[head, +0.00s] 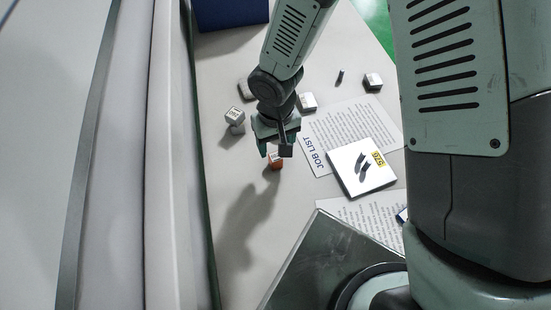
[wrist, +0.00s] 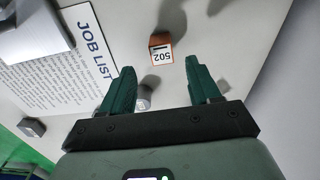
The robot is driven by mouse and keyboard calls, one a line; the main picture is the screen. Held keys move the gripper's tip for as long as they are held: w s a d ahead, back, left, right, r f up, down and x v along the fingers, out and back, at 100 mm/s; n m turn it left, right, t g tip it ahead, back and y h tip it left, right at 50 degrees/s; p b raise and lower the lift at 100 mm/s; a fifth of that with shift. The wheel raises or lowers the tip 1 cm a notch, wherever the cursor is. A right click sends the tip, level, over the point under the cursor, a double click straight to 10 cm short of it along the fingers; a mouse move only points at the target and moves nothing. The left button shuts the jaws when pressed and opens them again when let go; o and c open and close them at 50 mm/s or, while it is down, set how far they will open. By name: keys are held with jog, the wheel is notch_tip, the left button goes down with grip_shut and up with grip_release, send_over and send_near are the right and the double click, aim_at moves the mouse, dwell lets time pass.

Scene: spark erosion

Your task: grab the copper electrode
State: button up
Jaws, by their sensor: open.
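The copper electrode (head: 275,161) is a small orange-brown block standing on the pale table just beyond my fingertips in the head view. In the wrist view the copper electrode (wrist: 161,50) shows a white label reading 502, upside down. My gripper (head: 275,150) is open and points down close to it. In the wrist view the electrode lies ahead of my open gripper (wrist: 162,75), roughly centred between the two green fingers and apart from both. Its lower part is partly hidden in the head view.
A grey labelled piece (head: 234,116) stands left of my gripper. More small blocks (head: 307,102) (head: 373,81) and a dark pin (head: 340,76) lie behind. A job list sheet (head: 325,130) and a white tile (head: 350,182) are at right. A blue box (head: 232,14) is at back. Front left table is clear.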

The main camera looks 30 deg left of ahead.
aim_at(275, 157)
jog(key=f, duration=0.6)
jog(key=shift+s+d+f, duration=0.1)
jog(key=shift+s+f, duration=0.15)
jog(key=shift+f, duration=0.1)
grip_shut()
